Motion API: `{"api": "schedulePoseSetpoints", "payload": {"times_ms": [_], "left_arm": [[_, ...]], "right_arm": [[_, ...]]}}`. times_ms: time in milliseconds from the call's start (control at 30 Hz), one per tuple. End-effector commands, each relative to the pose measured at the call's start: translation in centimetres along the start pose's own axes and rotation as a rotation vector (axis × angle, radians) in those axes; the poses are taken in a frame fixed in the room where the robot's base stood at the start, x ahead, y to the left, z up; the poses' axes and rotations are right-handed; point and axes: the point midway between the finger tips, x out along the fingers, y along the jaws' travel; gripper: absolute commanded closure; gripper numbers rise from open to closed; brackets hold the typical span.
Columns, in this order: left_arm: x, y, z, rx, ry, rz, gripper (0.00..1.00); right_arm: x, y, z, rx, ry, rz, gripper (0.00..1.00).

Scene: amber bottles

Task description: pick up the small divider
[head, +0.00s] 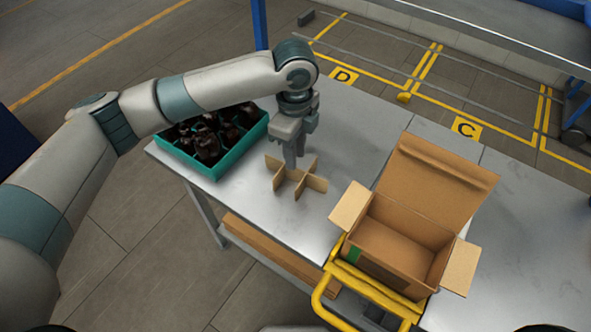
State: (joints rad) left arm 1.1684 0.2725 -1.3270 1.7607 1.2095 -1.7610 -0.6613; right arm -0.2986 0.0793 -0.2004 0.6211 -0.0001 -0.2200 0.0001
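The small divider (313,184) is a cross of light brown cardboard panels. It stands upright on the grey metal table, between the teal crate and the open carton. My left gripper (291,163) points straight down at it from above. Its fingertips overlap the top of the divider near the crossing, and part of the cross is hidden behind them. From this angle I cannot tell whether the fingers are apart or closed on a panel. My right gripper is not in view.
A teal crate (213,173) of dark amber bottles (208,146) stands left of the divider, partly under my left arm. An open cardboard box (400,235) with raised flaps stands on the right, by a yellow tubular frame (322,300). The table (365,135) behind the divider is clear.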

Motion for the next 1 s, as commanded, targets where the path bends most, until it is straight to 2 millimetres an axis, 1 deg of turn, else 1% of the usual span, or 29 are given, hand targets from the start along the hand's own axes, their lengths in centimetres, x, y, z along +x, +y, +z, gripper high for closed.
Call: {"api": "schedulePoseSetpoints", "payload": {"times_ms": [100, 167, 467, 633, 833, 900, 1000], "left_arm": [[0.9, 0.0, 0.0, 0.0, 0.0, 0.0, 0.76], [1.2, 0.0, 0.0, 0.0, 0.0, 0.0, 0.76], [1.3, 0.0, 0.0, 0.0, 0.0, -0.001, 0.76], [1.8, -0.1, 0.1, -0.002, 0.0, 0.001, 0.76], [3.9, -0.4, 0.1, -0.002, -0.001, 0.002, 0.76], [5.0, -0.4, 0.1, -0.001, 0.0, 0.003, 0.76], [5.9, -0.5, 0.1, 0.0, -0.001, 0.0, 0.76]], "right_arm": [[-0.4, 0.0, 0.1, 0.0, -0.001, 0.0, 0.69], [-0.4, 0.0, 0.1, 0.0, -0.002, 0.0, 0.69], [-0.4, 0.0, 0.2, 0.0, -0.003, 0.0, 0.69], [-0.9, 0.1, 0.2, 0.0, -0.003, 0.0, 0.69], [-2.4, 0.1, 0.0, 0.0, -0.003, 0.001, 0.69], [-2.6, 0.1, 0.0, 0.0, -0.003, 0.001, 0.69], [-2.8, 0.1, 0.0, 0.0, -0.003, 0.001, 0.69]]}}
